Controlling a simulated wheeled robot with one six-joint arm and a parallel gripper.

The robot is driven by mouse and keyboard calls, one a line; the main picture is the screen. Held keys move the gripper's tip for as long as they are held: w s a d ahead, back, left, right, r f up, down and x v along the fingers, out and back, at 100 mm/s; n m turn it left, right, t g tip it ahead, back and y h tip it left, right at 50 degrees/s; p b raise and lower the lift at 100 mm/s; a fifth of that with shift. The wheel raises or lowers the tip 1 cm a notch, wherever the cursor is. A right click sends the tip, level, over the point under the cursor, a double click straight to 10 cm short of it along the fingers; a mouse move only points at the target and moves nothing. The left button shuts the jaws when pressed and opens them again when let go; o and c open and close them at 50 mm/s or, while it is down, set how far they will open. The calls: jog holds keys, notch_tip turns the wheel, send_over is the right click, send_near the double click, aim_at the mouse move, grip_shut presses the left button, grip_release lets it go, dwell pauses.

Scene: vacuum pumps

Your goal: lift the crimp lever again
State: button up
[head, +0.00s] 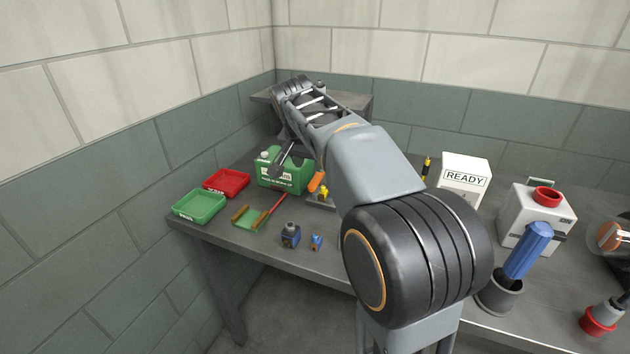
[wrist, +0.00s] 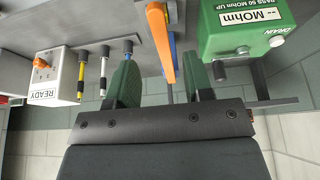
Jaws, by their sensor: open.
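The crimp lever is a long orange bar. In the wrist view the orange lever (wrist: 160,42) runs into the space between my gripper's two green fingers, closer to the right finger. My gripper (wrist: 160,68) is open, with a gap on both sides of the lever. I cannot tell how deep the lever sits between the fingers. In the head view the orange lever (head: 316,181) stands tilted above a small yellow fitting (head: 324,192), beside the green box (head: 268,179). My arm hides most of the gripper there.
The green box with an MOhm display (wrist: 249,16) stands close to my right finger. The white READY box (head: 463,179) and several slim tools are on the other side. Red (head: 226,180) and green (head: 199,207) trays lie at the bench's left. Blue items sit near the front edge.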

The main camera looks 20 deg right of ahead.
aim_at(315, 180)
jog(key=shift+x, duration=3.45)
jog(key=shift+c, duration=0.2)
grip_shut()
